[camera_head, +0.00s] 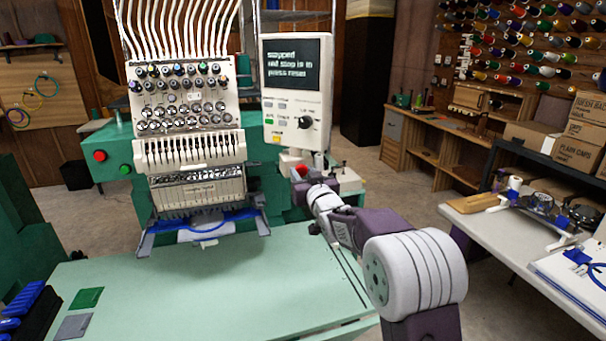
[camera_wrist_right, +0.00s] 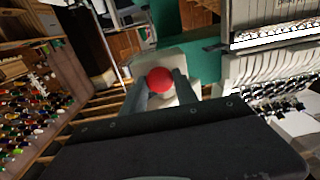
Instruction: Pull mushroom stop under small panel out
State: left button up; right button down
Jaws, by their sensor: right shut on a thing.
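The red mushroom stop (camera_head: 302,170) sits on a pale housing just below the small panel (camera_head: 297,92). The panel's screen reads "stopped", "red stop is in", "press reset". My right gripper (camera_head: 306,180) reaches up to the stop from the lower right. In the right wrist view the round red stop (camera_wrist_right: 160,80) lies between the two grey fingers of my right gripper (camera_wrist_right: 160,91), which is shut on it. The stop's stem is hidden. My left gripper is not in view.
The embroidery machine's needle head (camera_head: 185,110) stands left of the panel. A separate red button (camera_head: 100,156) and a green button (camera_head: 125,170) are on its left side. The green table (camera_head: 210,290) in front is mostly clear. A white table (camera_head: 480,225) stands at right.

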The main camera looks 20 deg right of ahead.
jog(key=shift+s+f+b, duration=0.2)
jog(key=shift+f+b, duration=0.1)
jog(key=shift+b, duration=0.3)
jog(key=shift+s+r, duration=0.2)
jog(key=shift+s, duration=0.05)
jog(key=c, duration=0.9)
grip_release()
jog(key=shift+c, duration=0.2)
jog(key=shift+s+r, duration=0.1)
jog(key=shift+s, duration=0.05)
jog(key=s+b, duration=0.1)
jog(key=s, duration=0.8)
jog(key=shift+d, duration=0.2)
